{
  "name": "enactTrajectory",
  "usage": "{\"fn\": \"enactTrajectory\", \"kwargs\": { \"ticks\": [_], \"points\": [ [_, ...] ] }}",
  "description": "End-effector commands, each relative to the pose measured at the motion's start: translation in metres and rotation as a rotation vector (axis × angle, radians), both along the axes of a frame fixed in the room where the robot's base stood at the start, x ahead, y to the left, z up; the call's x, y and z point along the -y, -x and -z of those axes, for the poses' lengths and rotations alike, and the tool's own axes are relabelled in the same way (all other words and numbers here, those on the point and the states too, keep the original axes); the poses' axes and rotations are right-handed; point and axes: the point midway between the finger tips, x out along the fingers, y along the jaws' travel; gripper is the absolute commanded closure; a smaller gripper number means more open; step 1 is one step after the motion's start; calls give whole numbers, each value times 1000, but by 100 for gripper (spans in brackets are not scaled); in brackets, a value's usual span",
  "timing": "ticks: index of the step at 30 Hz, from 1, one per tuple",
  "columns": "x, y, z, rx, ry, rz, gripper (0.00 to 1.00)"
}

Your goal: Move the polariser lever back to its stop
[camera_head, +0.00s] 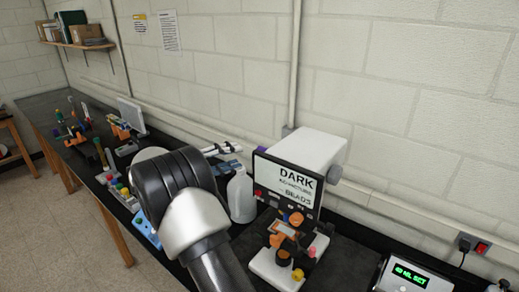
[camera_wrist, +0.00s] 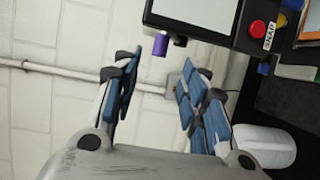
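The microscope (camera_head: 275,262) stands on a dark mat, with a white base and black, orange, blue and yellow parts. I cannot tell which part is the polariser lever. In the wrist view a small purple knob (camera_wrist: 160,44) shows beyond the fingers, just under the edge of a screen housing (camera_wrist: 195,14); I cannot tell if it is the lever. My gripper (camera_wrist: 160,88) has its blue-padded fingers wide apart, with nothing between them. In the head view my gripper (camera_head: 226,157) is left of the screen, above a white bottle, apart from the microscope.
The screen (camera_head: 289,182) reading "DARK" fronts a white box (camera_head: 307,152) behind the microscope. The white bottle (camera_head: 241,197) stands close below my gripper. A green-lit display unit (camera_head: 408,276) is at the right. A blue rack (camera_head: 146,229) and several coloured items line the bench leftward.

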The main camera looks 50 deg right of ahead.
Motion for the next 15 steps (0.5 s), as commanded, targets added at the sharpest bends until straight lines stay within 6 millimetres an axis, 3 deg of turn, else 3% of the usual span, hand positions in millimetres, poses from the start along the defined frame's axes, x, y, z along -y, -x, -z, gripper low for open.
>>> {"fn": "enactTrajectory", "kwargs": {
  "ticks": [9, 15],
  "points": [
    [66, 22, 3, -1, -1, 2, 60],
    [91, 29, 4, 0, -1, 0, 60]
  ]
}}
